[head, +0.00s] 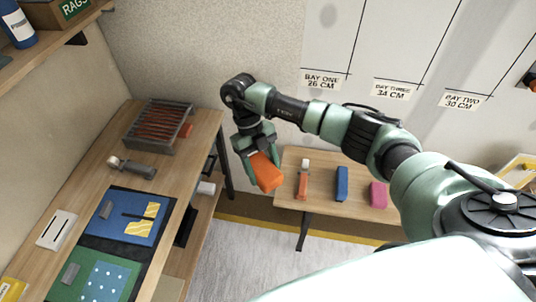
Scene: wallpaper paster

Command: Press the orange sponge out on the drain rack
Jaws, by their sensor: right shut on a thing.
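My right gripper (257,153) is shut on the orange sponge (265,173). It holds the sponge in the air, tilted, in front of the gap between the left bench and the low table. The drain rack (137,126) is a dark tray with reddish-brown bars at the far end of the left bench. The sponge is to the right of the rack and apart from it. A small reddish-orange thing (186,130) shows at the rack's right side. My left gripper is not in view.
The left bench (209,128) also holds a grey-handled tool (137,169), a blue mat (118,209), a green mat (99,274) and a white card (57,230). The low table (321,198) holds orange, blue and pink items. A shelf (45,38) overhangs at the upper left.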

